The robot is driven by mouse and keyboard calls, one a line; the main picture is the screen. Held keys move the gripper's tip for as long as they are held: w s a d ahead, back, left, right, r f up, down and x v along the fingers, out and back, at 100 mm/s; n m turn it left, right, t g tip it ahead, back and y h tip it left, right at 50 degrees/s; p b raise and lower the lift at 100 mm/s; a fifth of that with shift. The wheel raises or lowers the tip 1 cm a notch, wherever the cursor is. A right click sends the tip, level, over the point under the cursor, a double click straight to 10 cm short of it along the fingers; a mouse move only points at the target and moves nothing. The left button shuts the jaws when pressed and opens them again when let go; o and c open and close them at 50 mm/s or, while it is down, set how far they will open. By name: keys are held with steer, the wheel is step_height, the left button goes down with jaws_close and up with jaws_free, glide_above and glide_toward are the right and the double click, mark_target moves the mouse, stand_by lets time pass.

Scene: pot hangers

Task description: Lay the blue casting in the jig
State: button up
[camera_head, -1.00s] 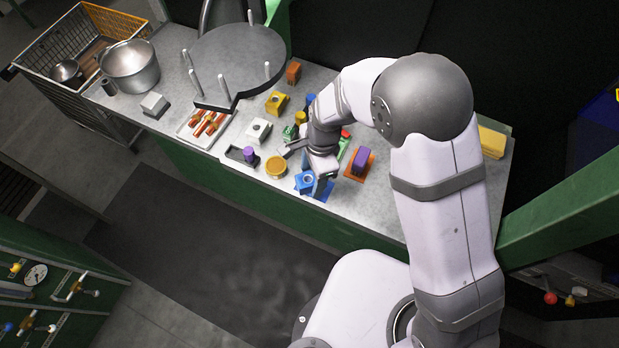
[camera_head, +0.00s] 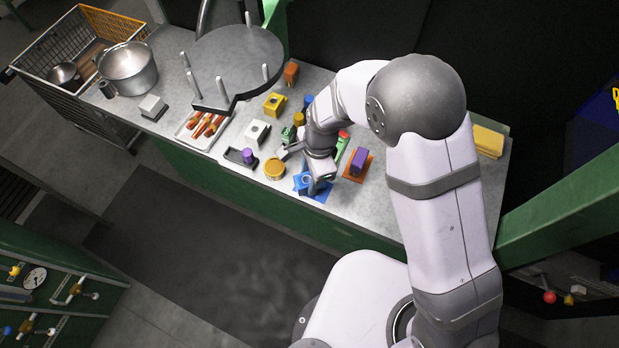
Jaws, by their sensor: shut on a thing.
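The blue casting (camera_head: 302,182) is a small block with a round opening on top, at the front edge of the bench, over a flat blue mat (camera_head: 322,193). My gripper (camera_head: 314,180) points down at its right side and is shut on it. The fingers partly cover the casting, and I cannot tell whether it touches the mat. A low dark tray (camera_head: 231,156) with a purple cylinder (camera_head: 248,155) lies to the left; I cannot tell whether this is the jig.
A yellow round tin (camera_head: 275,169) stands just left of the casting. A purple block (camera_head: 359,160) on an orange mat is to the right. A white block (camera_head: 257,132), a yellow block (camera_head: 274,104) and a pegged dark round stand (camera_head: 235,60) are farther back.

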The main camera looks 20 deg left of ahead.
step_height(320, 180, up, 10)
steer(key=shift+f+b, duration=0.1)
steer(key=shift+b, duration=0.85)
steer(key=w+f+n+h+p, duration=0.1)
steer(key=w+f+n+p, duration=0.1)
steer(key=w+n+p, duration=0.4)
steer(key=shift+w+d+f+n, duration=0.3)
steer(key=shift+w+n, duration=1.2)
steer(key=shift+w, duration=1.1)
steer(key=shift+f+b, duration=1.9)
steer(key=shift+f, duration=1.3)
